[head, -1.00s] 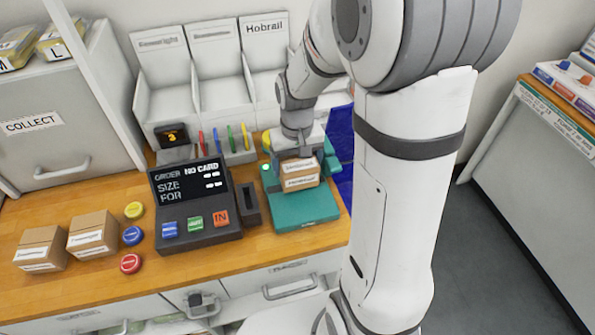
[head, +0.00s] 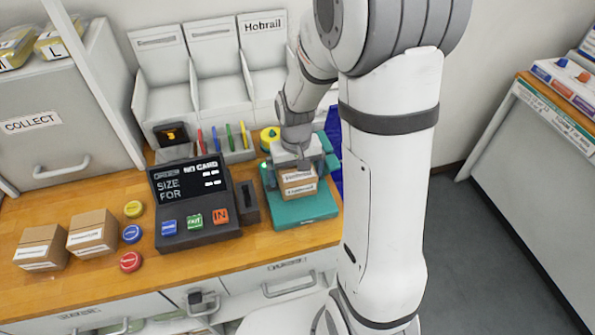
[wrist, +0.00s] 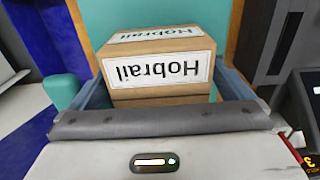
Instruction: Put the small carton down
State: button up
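The small carton (head: 297,184) is brown cardboard with white labels. In the wrist view it (wrist: 160,92) reads "Hobrail", upside down on its near label. My gripper (head: 298,165) points down over it, with blue-grey fingers on either side, and appears shut on it. The carton is level over the teal pad (head: 305,211) on the wooden counter. I cannot tell whether its underside touches the pad. The pad also shows behind the carton in the wrist view (wrist: 180,12).
Left of the pad stand a dark slot box (head: 248,203) and an order terminal (head: 196,205). Two other cartons (head: 92,233) (head: 40,248) and several coloured discs (head: 132,234) lie further left. White bins (head: 216,82) stand behind. The pad's front is bare.

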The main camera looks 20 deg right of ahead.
aim_at(296, 169)
notch_tip(296, 169, up, 11)
jog(key=s+r+t, duration=0.1)
jog(key=s+r, duration=0.1)
jog(key=s, duration=0.5)
jog(key=s+r+t, duration=0.2)
jog(key=s+r, duration=0.1)
jog(key=s, duration=0.4)
jog(key=shift+s+d+r, duration=0.25)
jog(key=shift+d+r, duration=0.05)
dwell(1.1)
